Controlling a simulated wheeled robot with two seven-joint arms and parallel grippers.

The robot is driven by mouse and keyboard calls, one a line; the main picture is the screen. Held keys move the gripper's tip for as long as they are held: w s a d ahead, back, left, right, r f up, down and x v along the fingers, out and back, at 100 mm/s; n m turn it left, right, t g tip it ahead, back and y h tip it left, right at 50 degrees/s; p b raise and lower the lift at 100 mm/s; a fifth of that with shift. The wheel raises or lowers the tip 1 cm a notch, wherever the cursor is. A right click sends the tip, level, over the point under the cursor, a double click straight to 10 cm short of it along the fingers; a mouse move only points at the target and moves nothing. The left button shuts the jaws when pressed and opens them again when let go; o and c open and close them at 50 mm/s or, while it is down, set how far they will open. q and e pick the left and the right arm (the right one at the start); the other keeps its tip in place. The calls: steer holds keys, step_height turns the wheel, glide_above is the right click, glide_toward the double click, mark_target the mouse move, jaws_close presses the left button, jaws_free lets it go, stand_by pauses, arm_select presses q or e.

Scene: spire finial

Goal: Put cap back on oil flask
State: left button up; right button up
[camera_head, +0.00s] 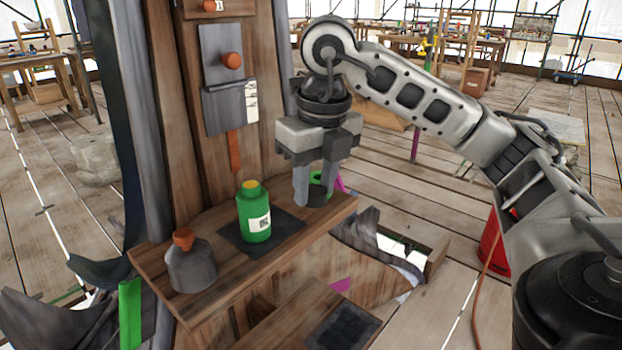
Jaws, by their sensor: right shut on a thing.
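The green oil flask (254,218) stands upright on a dark square pad (285,236) on the wooden shelf. Its yellow neck (251,185) is uncovered, and a white label shows on its front. My right gripper (315,196) points down at the shelf's right end, to the right of the flask and apart from it. Its fingers are shut on a small dark cylinder, which looks like the cap (317,197). Whether the cap touches the shelf is hard to tell. My left gripper is not in view.
A grey bell-shaped object with an orange knob (191,264) stands at the shelf's left end. A green object (318,178) shows partly behind my right fingers. The wooden post with grey plates (229,110) rises behind the shelf. A red container (494,245) stands on the floor at right.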

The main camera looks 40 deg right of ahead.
steer(key=shift+s+a+r, duration=0.1)
steer(key=shift+s, duration=0.1)
stand_by(0.3)
steer(key=shift+w+a+f+n, duration=0.2)
steer(key=shift+a+n, duration=0.15)
steer(key=shift+n, duration=0.55)
steer(key=a+f+n+g, duration=0.1)
steer(key=a+n, duration=0.3)
steer(key=n, duration=0.7)
steer(key=w+a+f+n+g, duration=0.1)
steer(key=a+f+n, duration=0.2)
steer(key=n, duration=0.9)
steer(key=a+f+n, duration=0.2)
steer(key=a+n, duration=0.4)
steer(key=n, duration=0.6)
steer(key=shift+w+a+f+g, duration=0.3)
steer(key=shift+a+f+g, duration=0.05)
steer(key=shift+a+g, duration=0.05)
